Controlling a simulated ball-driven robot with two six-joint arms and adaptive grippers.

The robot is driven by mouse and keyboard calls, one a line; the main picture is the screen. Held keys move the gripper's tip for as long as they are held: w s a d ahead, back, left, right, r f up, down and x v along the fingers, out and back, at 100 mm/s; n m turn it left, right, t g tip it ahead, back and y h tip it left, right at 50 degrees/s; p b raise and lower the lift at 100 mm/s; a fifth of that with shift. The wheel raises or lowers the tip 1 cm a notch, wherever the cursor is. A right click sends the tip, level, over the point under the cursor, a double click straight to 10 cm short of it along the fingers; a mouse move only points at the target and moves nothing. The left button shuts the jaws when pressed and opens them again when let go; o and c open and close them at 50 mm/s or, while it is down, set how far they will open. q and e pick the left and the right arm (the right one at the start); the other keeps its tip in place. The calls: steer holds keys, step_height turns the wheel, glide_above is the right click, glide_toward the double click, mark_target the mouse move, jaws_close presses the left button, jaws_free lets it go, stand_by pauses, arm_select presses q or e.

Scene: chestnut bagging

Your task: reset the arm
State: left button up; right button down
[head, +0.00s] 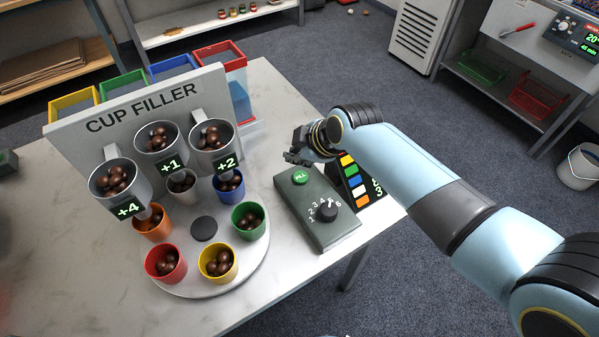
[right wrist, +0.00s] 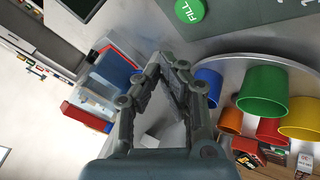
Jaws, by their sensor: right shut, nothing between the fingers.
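My right gripper (head: 297,157) is shut and empty. In the head view it hangs above the table just behind the green control box (head: 318,212), near the green FILL button (head: 301,177). The right wrist view also shows the gripper (right wrist: 168,68) with its fingers together and nothing between them. The FILL button (right wrist: 189,10) is at the top of that view, apart from the fingers. My right arm comes in from the right side of the head view. My left gripper is not in view.
The CUP FILLER (head: 142,108) has three hoppers of chestnuts above a round turntable (head: 203,229). Its colored cups, including a red one (head: 165,263) and a yellow one (head: 217,262), hold chestnuts. A dark panel with colored squares (head: 357,181) stands beside the control box. Front-left tabletop is clear.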

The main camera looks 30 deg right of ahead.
steer(key=s+d+r+m+g+h, duration=0.1)
steer(key=s+d+r+m, duration=0.1)
steer(key=s+r+m, duration=0.5)
steer(key=s+d+r+g+h, duration=0.15)
steer(key=s+r, duration=0.25)
steer(key=s, duration=0.6)
steer(key=s+d+r+m+g+h, duration=0.1)
steer(key=s+d+r+m, duration=0.25)
steer(key=s+r, duration=0.4)
steer(key=s+d+f+g+b, duration=0.15)
steer(key=f+b, duration=0.45)
steer(key=f, duration=1.4)
steer(key=s+f+b, duration=0.2)
steer(key=f+b, duration=0.3)
steer(key=f, duration=1.6)
steer(key=s+f+b, duration=0.4)
steer(key=s+f, duration=0.5)
steer(key=f, duration=0.2)
steer(key=s+d+f+m+g+b, duration=0.1)
steer(key=s+f+b, duration=0.3)
steer(key=s+f, duration=0.5)
step_height(320, 180, down, 3)
steer(key=shift+r+y, duration=0.15)
steer(key=shift+y, duration=0.2)
steer(key=shift+s, duration=0.1)
